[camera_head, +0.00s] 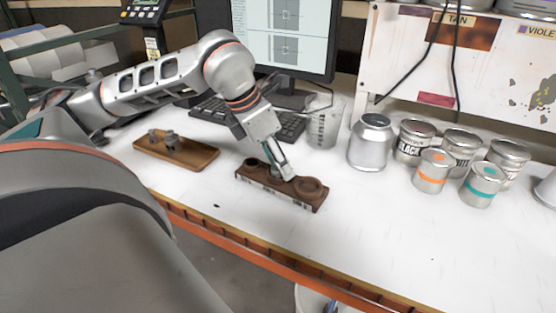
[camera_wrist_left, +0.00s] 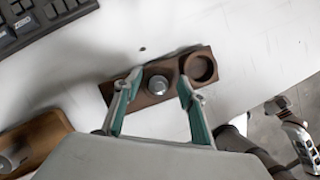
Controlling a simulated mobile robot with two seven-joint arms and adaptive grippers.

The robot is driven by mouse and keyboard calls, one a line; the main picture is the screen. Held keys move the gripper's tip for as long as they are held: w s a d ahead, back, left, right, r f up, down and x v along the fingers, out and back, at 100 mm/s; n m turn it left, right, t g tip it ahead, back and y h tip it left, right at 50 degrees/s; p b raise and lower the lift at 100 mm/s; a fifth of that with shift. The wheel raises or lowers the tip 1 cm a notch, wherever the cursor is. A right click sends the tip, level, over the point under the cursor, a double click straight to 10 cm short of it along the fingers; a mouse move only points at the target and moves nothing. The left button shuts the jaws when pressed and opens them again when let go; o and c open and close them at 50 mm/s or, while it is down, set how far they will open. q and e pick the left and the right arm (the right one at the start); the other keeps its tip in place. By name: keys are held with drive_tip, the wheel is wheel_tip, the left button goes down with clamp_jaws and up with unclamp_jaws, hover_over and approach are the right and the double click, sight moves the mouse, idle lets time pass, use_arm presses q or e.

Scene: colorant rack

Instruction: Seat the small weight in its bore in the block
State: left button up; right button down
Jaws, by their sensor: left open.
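The brown block (camera_head: 265,187) lies on the white table, and it also shows in the wrist view (camera_wrist_left: 172,66). A round grey metal weight (camera_wrist_left: 157,85) stands upright at the block's middle; whether it is fully down in a bore I cannot tell. The large bore (camera_wrist_left: 201,68) beside it is empty. My left gripper (camera_head: 284,172) points down over the block. In the wrist view its fingers (camera_wrist_left: 160,82) are apart on both sides of the weight, with gaps visible. The left finger covers part of the block's other end. My right gripper is not seen.
A brown wooden tray (camera_head: 195,160) with grey weights (camera_head: 168,140) lies left of the block. The keyboard (camera_head: 215,108) and monitor (camera_head: 290,35) are behind. A clear beaker (camera_head: 323,122), a silver canister (camera_head: 371,143) and several paint cans (camera_head: 431,170) stand right. The table's front right is clear.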

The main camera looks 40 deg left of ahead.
use_arm(q)
drive_tip(key=v, duration=1.2)
